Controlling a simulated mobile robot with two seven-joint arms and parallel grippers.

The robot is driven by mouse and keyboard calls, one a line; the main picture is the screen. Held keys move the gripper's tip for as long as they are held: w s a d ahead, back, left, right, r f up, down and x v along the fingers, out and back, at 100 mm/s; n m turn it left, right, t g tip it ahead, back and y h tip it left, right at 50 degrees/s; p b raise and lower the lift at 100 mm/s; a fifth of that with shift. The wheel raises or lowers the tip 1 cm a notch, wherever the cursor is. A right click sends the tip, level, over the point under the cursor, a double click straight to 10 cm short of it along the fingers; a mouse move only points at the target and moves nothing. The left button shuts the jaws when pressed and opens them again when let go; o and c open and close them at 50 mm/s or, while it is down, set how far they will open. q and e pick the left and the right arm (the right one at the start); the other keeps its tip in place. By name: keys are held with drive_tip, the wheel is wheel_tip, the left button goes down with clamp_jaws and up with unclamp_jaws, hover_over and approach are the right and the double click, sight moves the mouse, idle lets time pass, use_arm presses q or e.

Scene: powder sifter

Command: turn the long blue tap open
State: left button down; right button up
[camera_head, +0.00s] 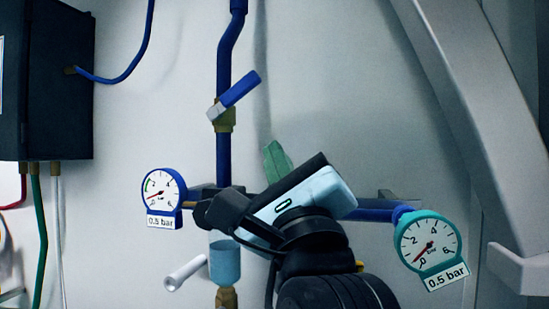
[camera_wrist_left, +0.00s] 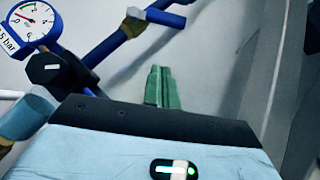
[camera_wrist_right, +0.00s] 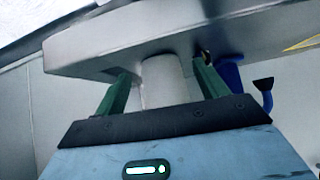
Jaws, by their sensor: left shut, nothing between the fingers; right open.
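The long blue tap (camera_head: 240,88) is a flat blue handle on a brass valve (camera_head: 224,119) in the upright blue pipe. The handle slants up and to the right across the pipe. It also shows at the top of the left wrist view (camera_wrist_left: 165,17). My left gripper (camera_head: 274,150) has its green fingers shut together and empty, below and to the right of the tap in the picture, not touching it. The fingers show shut in the left wrist view (camera_wrist_left: 159,72). My right gripper (camera_wrist_right: 158,75) is open, with green fingers apart; it does not show in the head view.
A blue-rimmed gauge (camera_head: 163,190) is left of the pipe and a teal-rimmed gauge (camera_head: 428,242) is at lower right. A dark box (camera_head: 45,85) hangs at left. A grey slanted beam (camera_head: 475,120) stands at right. A pale post (camera_wrist_right: 163,80) appears between my right fingers.

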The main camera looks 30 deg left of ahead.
sight(232, 97)
drive_tip(key=shift+w+r+p, duration=0.4)
drive_tip(key=shift+w+r, duration=0.1)
drive_tip(key=shift+r, duration=0.05)
use_arm(q)
drive_tip(key=w+a+r, duration=0.3)
drive_tip(key=a+r, duration=0.3)
drive_tip(key=r, duration=0.1)
drive_tip(key=shift+w+r, duration=0.15)
drive_tip(key=shift+w, duration=0.1)
use_arm(e)
drive_tip(key=shift+w+d+r, duration=0.15)
drive_tip(key=shift+r, duration=0.05)
use_arm(q)
drive_tip(key=shift+a, duration=0.1)
drive_tip(key=shift+a, duration=0.15)
use_arm(e)
drive_tip(key=shift+d, duration=0.15)
